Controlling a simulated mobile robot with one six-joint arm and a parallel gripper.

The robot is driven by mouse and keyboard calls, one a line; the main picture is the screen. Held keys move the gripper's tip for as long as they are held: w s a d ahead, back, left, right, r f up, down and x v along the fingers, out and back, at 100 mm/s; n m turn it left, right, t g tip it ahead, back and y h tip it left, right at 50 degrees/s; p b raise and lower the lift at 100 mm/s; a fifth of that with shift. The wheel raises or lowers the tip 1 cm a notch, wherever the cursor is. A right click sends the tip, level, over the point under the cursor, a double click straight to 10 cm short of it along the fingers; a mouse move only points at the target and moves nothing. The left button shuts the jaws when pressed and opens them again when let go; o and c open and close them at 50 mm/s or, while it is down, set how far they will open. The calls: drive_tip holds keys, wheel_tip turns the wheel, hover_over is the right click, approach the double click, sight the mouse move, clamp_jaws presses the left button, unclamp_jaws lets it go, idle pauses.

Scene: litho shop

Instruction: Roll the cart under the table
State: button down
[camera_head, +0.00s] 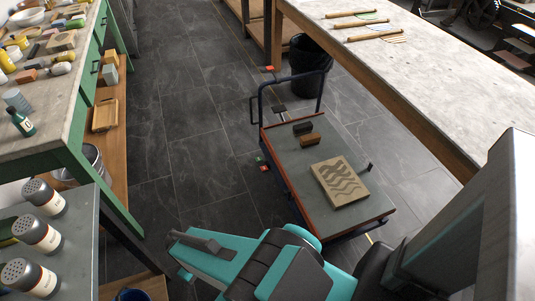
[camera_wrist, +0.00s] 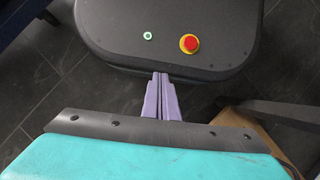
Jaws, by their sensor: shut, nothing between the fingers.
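The cart (camera_head: 293,169) stands on the dark tiled floor in the middle of the head view. It has a grey-green deck with a reddish edge and a dark blue push handle (camera_head: 320,95) at its far end. On it lie a carved block (camera_head: 340,183) and two small blocks, one dark and one brown. The table (camera_head: 440,82), with a pale stone top and wooden frame, is to the right; the cart stands beside its left edge. In the wrist view my gripper (camera_wrist: 162,76) has its purple fingers shut and empty, pointing over my own base, apart from the cart.
A black bin (camera_head: 309,66) stands by the table's left side, beyond the cart handle. A green workbench (camera_head: 78,92) with tools and bottles lines the left. A grey stand with shakers (camera_head: 80,230) is at lower left.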

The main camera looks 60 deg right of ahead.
drive_tip(key=w+d+f+n+t+h+b, duration=0.1)
drive_tip(key=w+d+f+n+h+b, duration=0.2)
drive_tip(key=w+d+b, duration=0.75)
drive_tip(key=w+d+f+n+h+b, duration=0.1)
drive_tip(key=w+d+f+n+b, duration=0.4)
drive_tip(key=w+d, duration=1.05)
drive_tip(key=d+r+h+b, duration=0.1)
drive_tip(key=d+r+b, duration=0.2)
drive_tip(key=d, duration=0.8)
drive_tip(key=d+r+n+g+h+b, duration=0.1)
drive_tip(key=d+r+b, duration=0.2)
drive_tip(key=d, duration=0.8)
drive_tip(key=d+r+n+h+b, duration=0.1)
drive_tip(key=d+r+b, duration=0.3)
drive_tip(key=d+b, duration=0.3)
drive_tip(key=w+d, duration=0.1)
drive_tip(key=d, duration=0.3)
drive_tip(key=shift+d+h, duration=0.3)
drive_tip(key=shift+d, duration=0.1)
drive_tip(key=shift+s, duration=0.1)
